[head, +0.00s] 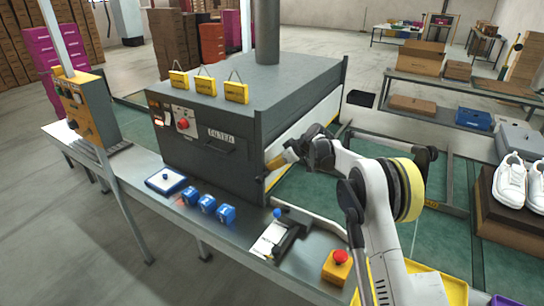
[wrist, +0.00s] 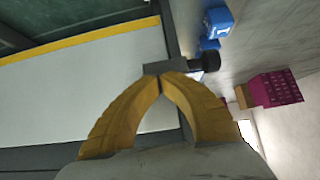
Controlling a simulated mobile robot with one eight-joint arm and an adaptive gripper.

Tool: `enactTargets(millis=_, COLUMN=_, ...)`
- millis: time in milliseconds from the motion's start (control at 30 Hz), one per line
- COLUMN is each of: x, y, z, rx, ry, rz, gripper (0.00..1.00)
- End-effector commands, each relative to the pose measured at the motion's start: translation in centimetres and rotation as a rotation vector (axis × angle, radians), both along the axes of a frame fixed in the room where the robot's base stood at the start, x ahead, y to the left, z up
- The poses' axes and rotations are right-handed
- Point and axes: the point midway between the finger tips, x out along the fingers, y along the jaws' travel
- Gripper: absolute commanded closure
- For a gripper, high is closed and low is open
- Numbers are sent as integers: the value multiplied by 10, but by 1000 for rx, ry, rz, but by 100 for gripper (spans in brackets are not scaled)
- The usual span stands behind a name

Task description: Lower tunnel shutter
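The tunnel (head: 225,120) is a big dark grey box on the line. Its shutter (head: 303,118) is a white panel at the right-hand opening, with a yellow strip along its lower edge near the green belt. The panel (wrist: 95,85) fills the left of the wrist view, its yellow strip running along the top. A grey lever with a black knob (wrist: 210,62) sits beside the panel's edge. My gripper (head: 270,164) is at the tunnel's front right corner. In the wrist view its yellow fingertips (wrist: 162,78) meet at the lever's grey block; whether they grip it is unclear.
Blue blocks (head: 208,204), a blue-handled device (head: 280,225) and a red stop button (head: 340,258) stand on the front bench. White shoes (head: 511,180) sit on a brown stand at the right. A control post (head: 88,108) stands left of the tunnel.

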Motion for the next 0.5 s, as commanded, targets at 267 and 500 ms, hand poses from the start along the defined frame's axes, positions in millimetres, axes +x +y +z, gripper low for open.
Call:
enactTargets(millis=267, x=0, y=0, z=-48, rx=0, ry=0, rz=0, gripper=100)
enactTargets(millis=500, x=0, y=0, z=-56, rx=0, ry=0, rz=0, gripper=100)
